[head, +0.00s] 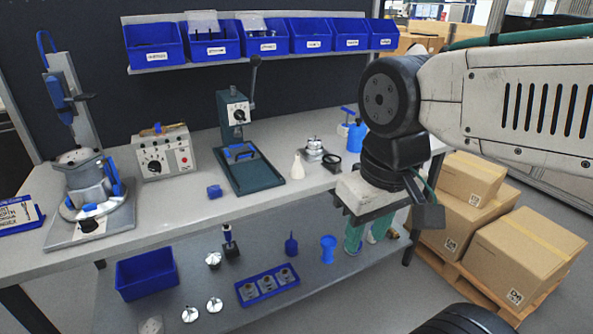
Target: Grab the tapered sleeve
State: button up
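A blue piece with a narrow waist and flared ends (328,248) stands upright on the lower shelf, right of centre; it looks most like the tapered sleeve, though I cannot be sure. My gripper (365,240) hangs fingers-down at the front right of the bench, to the right of the blue piece and apart from it. Its two teal fingers show a gap between them, and I see nothing held there. My arm hides part of the bench's right end.
A blue tray of grey housings (267,285), a blue bin (147,275) and several small metal parts share the lower shelf. The bench top (220,230) overhangs it. A dark green press (240,140) stands on top. Cardboard boxes (525,250) stack on a pallet at right.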

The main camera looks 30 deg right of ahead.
aim_at(298, 172)
jog(key=u, duration=0.6)
jog(key=i, duration=0.65)
jog(key=z, duration=2.25)
